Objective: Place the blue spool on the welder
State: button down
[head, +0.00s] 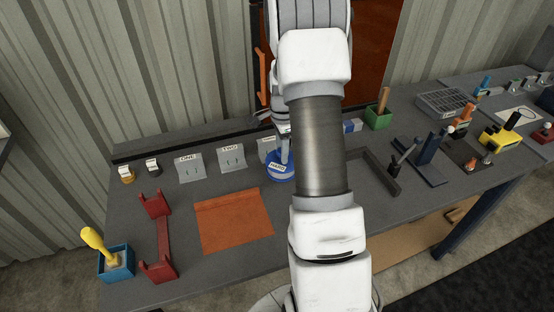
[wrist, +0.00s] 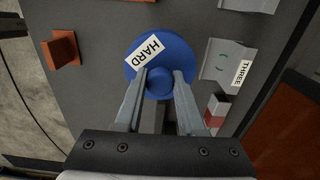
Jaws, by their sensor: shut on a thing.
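The blue spool (head: 281,168) is a round blue disc with a white HARD label, in the middle of the workbench. In the wrist view the spool (wrist: 160,65) has a raised blue knob at its centre. My gripper (wrist: 163,76) is shut on this knob, one finger on each side. In the head view my gripper (head: 283,151) comes down on the spool from above, partly hidden by my arm. I cannot tell whether the spool touches the bench. No thing in view is clearly marked as the welder, so I cannot tell which it is.
Grey stands ONE (head: 189,167) and TWO (head: 232,158) are left of the spool; stand THREE (wrist: 228,62) is close beside it. An orange plate (head: 234,220), a red bracket (head: 163,240) and a blue box (head: 115,263) lie front left. A green box (head: 378,117) and several tools crowd the right.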

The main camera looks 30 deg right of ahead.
jog(key=s+d+r+b, duration=0.1)
jog(key=s+d+r, duration=0.4)
jog(key=s, duration=0.3)
jog(key=shift+s+d+r, duration=0.2)
jog(key=shift+d+r, duration=0.15)
jog(key=shift+r, duration=0.1)
